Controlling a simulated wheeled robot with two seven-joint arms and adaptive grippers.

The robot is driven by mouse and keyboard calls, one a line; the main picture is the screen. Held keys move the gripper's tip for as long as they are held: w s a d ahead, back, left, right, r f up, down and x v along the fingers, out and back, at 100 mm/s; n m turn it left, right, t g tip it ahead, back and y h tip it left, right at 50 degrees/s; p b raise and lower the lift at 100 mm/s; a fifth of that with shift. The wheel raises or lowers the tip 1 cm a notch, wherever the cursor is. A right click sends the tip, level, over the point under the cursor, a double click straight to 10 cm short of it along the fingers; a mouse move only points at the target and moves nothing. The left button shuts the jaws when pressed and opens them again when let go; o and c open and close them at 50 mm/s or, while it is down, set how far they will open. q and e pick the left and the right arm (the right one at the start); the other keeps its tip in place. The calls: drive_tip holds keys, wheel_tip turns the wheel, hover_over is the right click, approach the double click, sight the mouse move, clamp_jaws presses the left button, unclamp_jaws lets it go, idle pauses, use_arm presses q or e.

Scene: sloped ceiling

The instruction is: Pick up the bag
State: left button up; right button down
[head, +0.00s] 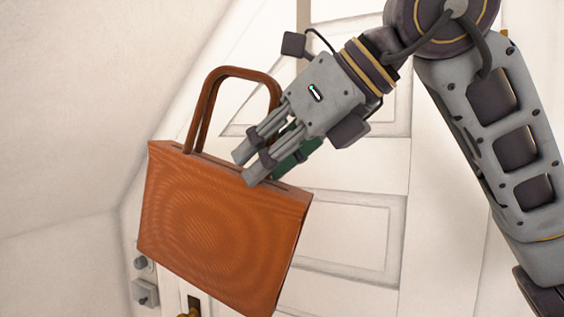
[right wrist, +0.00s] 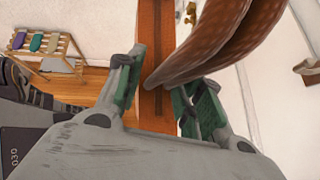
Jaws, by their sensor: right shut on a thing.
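The bag (head: 220,225) is orange-brown with two arched handles (head: 240,73). It hangs tilted in front of a white panelled door in the head view. My right gripper (head: 248,166) is at the bag's top edge, by the right-hand foot of the handles, and is shut on the bag. In the right wrist view, the handles (right wrist: 225,45) rise close by the green-padded fingers of my right gripper (right wrist: 160,88), above the bag's top opening. The exact contact is partly hidden. My left gripper is in neither view.
The white door (head: 345,235) stands behind the bag, with a brass knob (head: 188,314) and a grey lock (head: 145,292) low down. A sloped white wall (head: 70,110) is on the left. A wooden rack (right wrist: 48,45) with coloured items stands at left in the right wrist view.

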sight(231, 181)
drive_tip(key=shift+s+a+r, duration=0.1)
drive_tip(key=shift+s+a, duration=0.15)
drive_tip(key=shift+s, duration=0.7)
drive_tip(key=shift+s+a, duration=0.2)
drive_tip(key=shift+s, duration=0.3)
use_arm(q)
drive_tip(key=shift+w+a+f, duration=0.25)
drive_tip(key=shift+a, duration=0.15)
